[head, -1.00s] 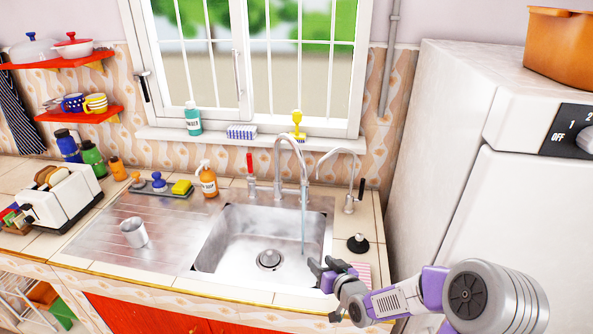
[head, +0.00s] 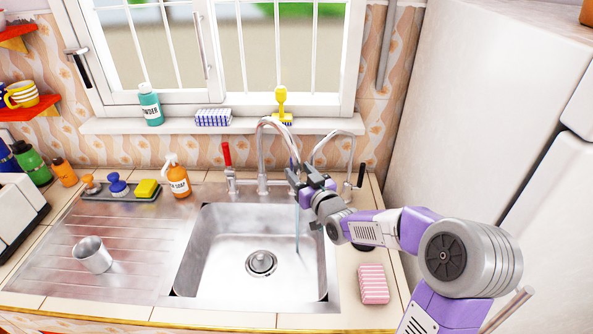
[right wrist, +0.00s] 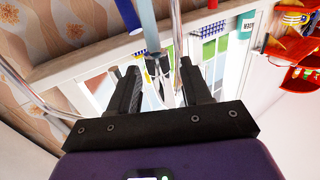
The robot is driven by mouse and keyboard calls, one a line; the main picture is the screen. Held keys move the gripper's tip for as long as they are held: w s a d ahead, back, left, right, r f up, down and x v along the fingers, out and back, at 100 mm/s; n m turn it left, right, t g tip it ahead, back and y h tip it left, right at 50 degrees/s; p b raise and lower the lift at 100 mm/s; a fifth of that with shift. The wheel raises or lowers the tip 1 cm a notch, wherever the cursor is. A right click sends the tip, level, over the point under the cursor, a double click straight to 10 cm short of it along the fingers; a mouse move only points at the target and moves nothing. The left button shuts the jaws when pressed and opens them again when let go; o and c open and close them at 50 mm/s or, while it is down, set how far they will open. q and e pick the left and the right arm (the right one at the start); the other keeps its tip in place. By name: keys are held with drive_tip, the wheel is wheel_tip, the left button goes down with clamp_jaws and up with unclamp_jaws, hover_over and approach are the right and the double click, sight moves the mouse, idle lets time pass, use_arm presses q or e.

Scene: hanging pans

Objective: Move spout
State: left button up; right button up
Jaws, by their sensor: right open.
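The chrome gooseneck spout (head: 277,122) stands behind the sink, with a thin stream of water (head: 297,228) falling from its end into the basin. My right gripper (head: 302,178) is open at the downturned end of the spout, above the basin's back right. In the right wrist view, its two fingers (right wrist: 160,68) stand on either side of the spout end, with a gap between them. I cannot tell whether either finger touches the spout. My left gripper is out of view.
A second thin curved tap (head: 345,135) stands just right of the gripper. A red-handled lever (head: 227,155) is left of the spout. The steel sink (head: 225,255) is empty apart from its drain. A metal cup (head: 92,256) sits on the drainboard and a pink striped sponge (head: 373,284) lies right.

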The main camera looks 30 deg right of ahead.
drive_tip(key=shift+w, duration=0.9)
clamp_jaws()
